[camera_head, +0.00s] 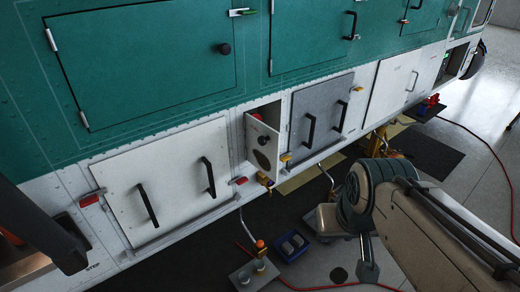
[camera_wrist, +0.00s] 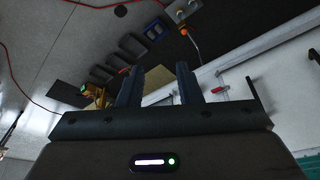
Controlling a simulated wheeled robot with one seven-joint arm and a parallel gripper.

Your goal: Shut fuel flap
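A small white flap (camera_head: 263,153) stands swung outward from the lower white side of the helicopter (camera_head: 140,65) in the head view. It looks like the fuel flap. It has a dark oval and a dark knob on its face, with a bit of red near its top. A dark recess shows behind its upper edge. My gripper (camera_wrist: 159,75) shows in the wrist view with its two dark fingers apart and nothing between them. In the head view my arm is at the right, well apart from the flap, and the fingers cannot be made out.
Closed panels with black handles flank the flap: a large white one (camera_head: 170,178) at left and a grey one (camera_head: 320,112) at right. A blue tray (camera_head: 292,246) and a grey box with cups (camera_head: 254,274) sit on the floor below. A red hose (camera_head: 490,150) lies at right.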

